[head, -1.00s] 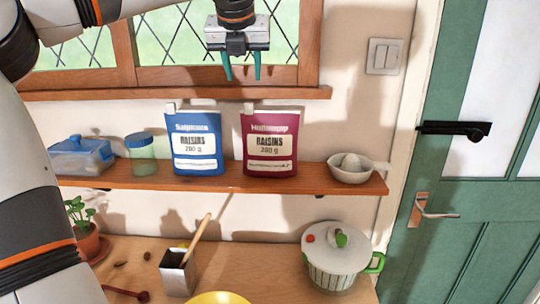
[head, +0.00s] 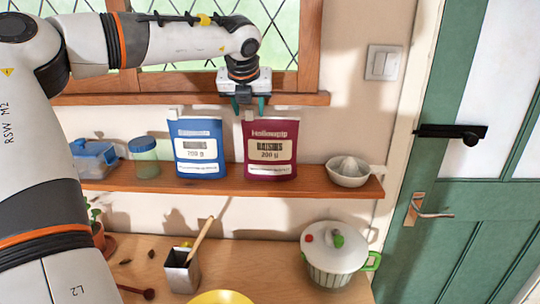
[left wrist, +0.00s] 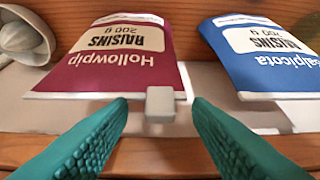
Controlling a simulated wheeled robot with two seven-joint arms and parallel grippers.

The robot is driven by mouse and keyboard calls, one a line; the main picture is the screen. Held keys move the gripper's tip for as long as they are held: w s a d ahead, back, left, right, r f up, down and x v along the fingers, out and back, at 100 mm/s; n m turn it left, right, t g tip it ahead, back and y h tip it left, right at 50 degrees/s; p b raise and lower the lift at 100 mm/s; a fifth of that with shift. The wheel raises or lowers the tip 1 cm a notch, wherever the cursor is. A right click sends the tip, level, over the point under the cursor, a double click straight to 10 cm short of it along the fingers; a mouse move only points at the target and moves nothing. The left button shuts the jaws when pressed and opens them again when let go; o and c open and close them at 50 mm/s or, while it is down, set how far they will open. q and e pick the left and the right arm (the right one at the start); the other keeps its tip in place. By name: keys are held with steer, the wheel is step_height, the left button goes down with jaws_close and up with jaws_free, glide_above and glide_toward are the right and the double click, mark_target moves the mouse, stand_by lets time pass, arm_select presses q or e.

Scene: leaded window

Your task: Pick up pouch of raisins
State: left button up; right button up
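Two raisins pouches stand upright on the wooden shelf (head: 320,185). The maroon Hollowpip pouch (head: 271,165) is to the right of the blue Salpicota pouch (head: 198,165). Each has a pale spout at its top left corner in the head view. My left gripper (head: 249,106) is open and empty, pointing down over the maroon pouch's spout corner. In the left wrist view, the grey spout (left wrist: 160,103) shows between the green fingertips (left wrist: 160,110), with a gap on both sides. The maroon pouch (left wrist: 110,65) and the blue pouch (left wrist: 262,55) lie beyond them. My right gripper is out of view.
A white citrus juicer (head: 348,172), a lidded jar (head: 144,158) and a blue-lidded box (head: 92,158) share the shelf. The window sill (head: 150,98) runs behind the gripper. Below stand a white pot (head: 333,252) and a utensil holder (head: 180,272).

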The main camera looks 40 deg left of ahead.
arm_select(q)
jaws_close()
steer(key=shift+r, duration=0.1)
